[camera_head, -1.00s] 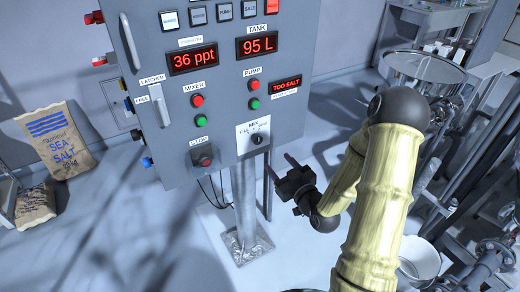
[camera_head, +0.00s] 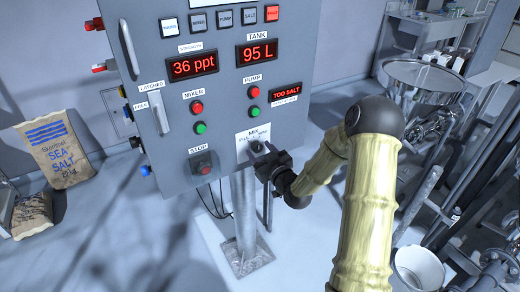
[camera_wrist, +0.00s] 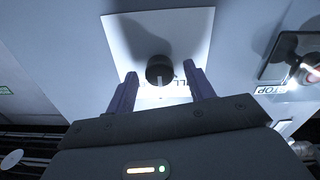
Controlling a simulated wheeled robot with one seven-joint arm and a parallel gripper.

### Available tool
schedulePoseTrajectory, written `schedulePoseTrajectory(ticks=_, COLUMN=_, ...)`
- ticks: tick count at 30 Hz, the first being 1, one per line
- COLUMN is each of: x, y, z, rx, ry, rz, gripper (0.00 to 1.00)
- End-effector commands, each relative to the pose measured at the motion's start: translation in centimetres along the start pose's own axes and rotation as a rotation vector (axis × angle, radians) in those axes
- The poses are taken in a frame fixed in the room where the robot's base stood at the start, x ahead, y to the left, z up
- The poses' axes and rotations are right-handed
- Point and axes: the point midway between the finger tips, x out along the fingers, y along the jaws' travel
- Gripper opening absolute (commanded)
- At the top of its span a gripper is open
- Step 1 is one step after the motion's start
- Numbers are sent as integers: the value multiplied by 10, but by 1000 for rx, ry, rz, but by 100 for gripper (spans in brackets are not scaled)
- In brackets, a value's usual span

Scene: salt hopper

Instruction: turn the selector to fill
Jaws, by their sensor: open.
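The selector is a round black knob (camera_head: 256,147) on a white plate low on the grey control panel. The plate reads MIX at the top and FILL at its left. In the wrist view the knob (camera_wrist: 160,66) has a white pointer line facing the gripper body, which fits the MIX side. My gripper (camera_head: 260,161) is at the plate from below right in the head view. In the wrist view its two fingers (camera_wrist: 159,78) stand apart on either side of the knob, with a gap visible on each side. Part of the plate's lettering is hidden.
The red STOP button (camera_head: 204,168) sticks out left of the selector and also shows in the wrist view (camera_wrist: 306,71). Red and green mixer and pump buttons sit above. Displays read 36 ppt, 95 L and TOO SALT.

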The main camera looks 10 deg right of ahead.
Motion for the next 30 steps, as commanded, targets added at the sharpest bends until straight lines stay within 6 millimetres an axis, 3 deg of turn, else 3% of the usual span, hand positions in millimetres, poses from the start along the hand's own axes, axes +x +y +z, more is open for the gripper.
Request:
schedulePoseTrajectory(ticks=11, x=7, y=0, z=0, rx=0, ry=0, rz=0, gripper=53)
schedulePoseTrajectory(ticks=18, x=7, y=0, z=0, rx=0, ry=0, rz=0, gripper=8)
schedulePoseTrajectory(ticks=30, x=7, y=-1, z=2, rx=-51, ry=3, rz=-1, gripper=9)
